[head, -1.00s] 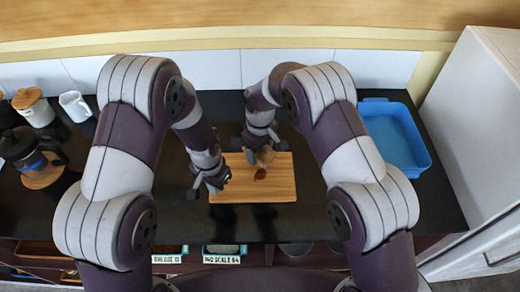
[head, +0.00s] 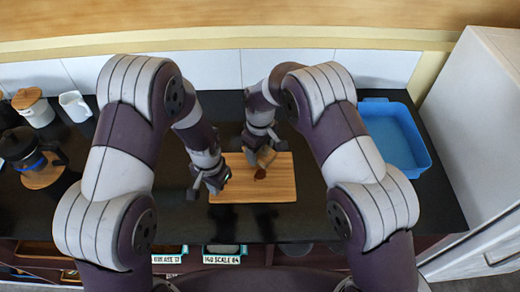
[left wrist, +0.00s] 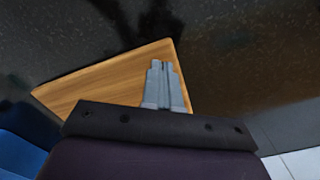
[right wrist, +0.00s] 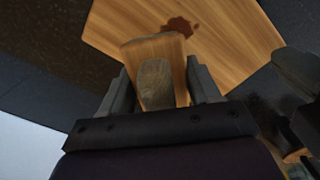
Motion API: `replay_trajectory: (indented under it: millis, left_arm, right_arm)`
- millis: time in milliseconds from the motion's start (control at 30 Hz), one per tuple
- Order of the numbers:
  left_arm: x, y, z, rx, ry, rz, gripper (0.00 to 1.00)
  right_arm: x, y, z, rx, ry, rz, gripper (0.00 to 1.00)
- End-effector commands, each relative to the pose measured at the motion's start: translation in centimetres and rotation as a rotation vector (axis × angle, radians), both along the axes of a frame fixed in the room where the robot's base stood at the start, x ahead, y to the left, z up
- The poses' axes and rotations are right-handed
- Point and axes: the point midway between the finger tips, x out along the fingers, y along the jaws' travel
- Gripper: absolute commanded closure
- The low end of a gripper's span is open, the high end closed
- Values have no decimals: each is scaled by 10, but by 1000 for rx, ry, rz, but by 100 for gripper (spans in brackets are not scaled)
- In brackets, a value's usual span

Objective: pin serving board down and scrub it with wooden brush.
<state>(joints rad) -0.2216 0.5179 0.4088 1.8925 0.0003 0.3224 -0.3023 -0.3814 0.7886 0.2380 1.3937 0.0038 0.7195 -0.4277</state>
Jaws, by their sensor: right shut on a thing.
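The wooden serving board (head: 280,187) lies flat on the black counter; it also shows in the left wrist view (left wrist: 90,88) and right wrist view (right wrist: 225,45). A dark red-brown stain (head: 261,174) marks its surface, also visible in the right wrist view (right wrist: 182,27). My left gripper (head: 218,184) is over the board's left end; its fingers (left wrist: 164,66) are together with nothing between them. Whether they touch the board I cannot tell. My right gripper (head: 256,160) is shut on the wooden brush (right wrist: 157,50), held over the board just behind the stain. The bristles are hidden.
A blue tub (head: 397,137) stands on the counter at the right. A coffee press (head: 28,155), a lidded canister (head: 34,110) and a white mug (head: 75,107) stand at the left. Labelled bins (head: 224,252) sit below the front edge. A white cabinet closes the right side.

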Motion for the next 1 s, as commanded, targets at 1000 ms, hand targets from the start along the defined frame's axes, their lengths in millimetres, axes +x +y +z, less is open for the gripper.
replay_trajectory:
  millis: [1000]
  left_arm:
    - [0,0,-8,1,1,0,100]
  right_arm:
    - [0,0,0,1,-1,0,63]
